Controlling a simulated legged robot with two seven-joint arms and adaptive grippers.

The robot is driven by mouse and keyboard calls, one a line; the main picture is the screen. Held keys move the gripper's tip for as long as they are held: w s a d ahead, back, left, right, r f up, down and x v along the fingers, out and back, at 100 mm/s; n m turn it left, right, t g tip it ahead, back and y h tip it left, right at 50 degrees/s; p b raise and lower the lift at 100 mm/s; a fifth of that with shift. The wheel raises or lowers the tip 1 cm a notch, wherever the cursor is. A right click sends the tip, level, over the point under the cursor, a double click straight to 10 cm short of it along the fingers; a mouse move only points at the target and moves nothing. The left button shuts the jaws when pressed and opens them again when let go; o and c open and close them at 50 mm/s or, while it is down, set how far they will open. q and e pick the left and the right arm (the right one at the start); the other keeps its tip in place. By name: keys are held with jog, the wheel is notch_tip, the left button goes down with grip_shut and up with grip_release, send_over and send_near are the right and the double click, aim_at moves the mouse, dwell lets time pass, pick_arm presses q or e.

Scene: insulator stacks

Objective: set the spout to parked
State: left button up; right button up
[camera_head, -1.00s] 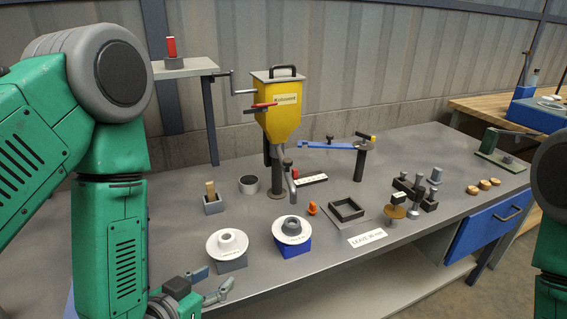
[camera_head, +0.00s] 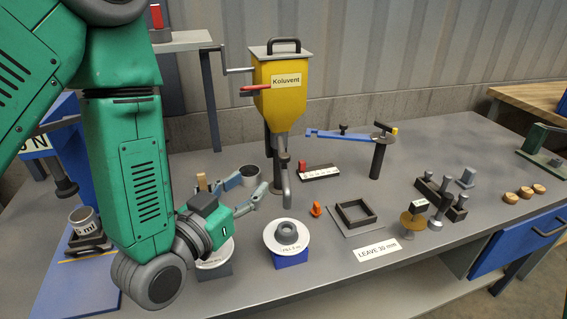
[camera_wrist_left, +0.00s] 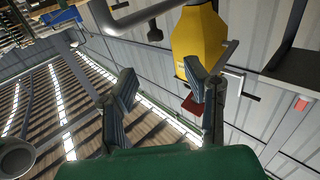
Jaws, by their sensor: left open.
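The spout (camera_head: 286,188) is a grey bent pipe hanging below the yellow hopper (camera_head: 279,108) marked Koluvent, its end pointing down over the bench. In the left wrist view a grey bent pipe (camera_wrist_left: 145,18), which looks like the spout, crosses the top beside the hopper (camera_wrist_left: 198,42). My left gripper (camera_head: 254,183) is open and empty, just left of the spout's lower end, its fingers pointing toward it with a small gap. Its two fingers also show in the left wrist view (camera_wrist_left: 161,78), with nothing between them. My right gripper is out of view.
A white-flanged grey piece on a blue block (camera_head: 288,258) stands in front of the spout. A dark cup (camera_head: 249,176) is behind my left fingers. A blue swing arm (camera_head: 340,136) on a post and a square black frame (camera_head: 355,213) are to the right.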

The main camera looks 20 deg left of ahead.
aim_at(281, 159)
pick_arm(q)
jog(key=x, duration=1.1)
jog(key=shift+d+b, duration=0.35)
jog(key=shift+b, duration=0.05)
jog(key=shift+w, duration=0.65)
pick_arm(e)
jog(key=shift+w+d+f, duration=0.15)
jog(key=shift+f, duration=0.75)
pick_arm(q)
jog(key=shift+d, duration=0.1)
jog(key=shift+d, duration=0.1)
jog(key=shift+c, duration=1.3)
grip_shut()
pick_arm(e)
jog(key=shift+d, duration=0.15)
